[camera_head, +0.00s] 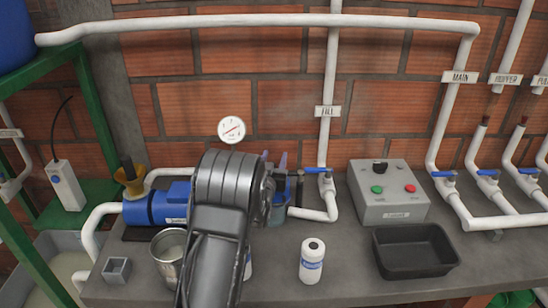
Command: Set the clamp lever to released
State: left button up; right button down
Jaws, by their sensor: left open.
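My left arm rises through the middle of the view, and my left gripper (287,183) is at its far end, beside the blue vessel and the fill pipe. The gripper is open, though its fingers are small and hard to separate from the parts behind them. A blue vessel (279,212) shows partly behind the gripper. I cannot clearly pick out the clamp lever or its position; my arm and gripper cover part of this area. My right gripper is not in view.
A blue-handled valve (318,170) sits on the FILL pipe (330,120). A grey control box (388,194), black tray (415,252), white bottle (312,262), metal cup (168,250) and blue pump (158,207) stand on the bench. Several valved pipes are at right.

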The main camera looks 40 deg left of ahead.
pick_arm(q)
grip_shut()
dwell(0.4)
dwell(1.0)
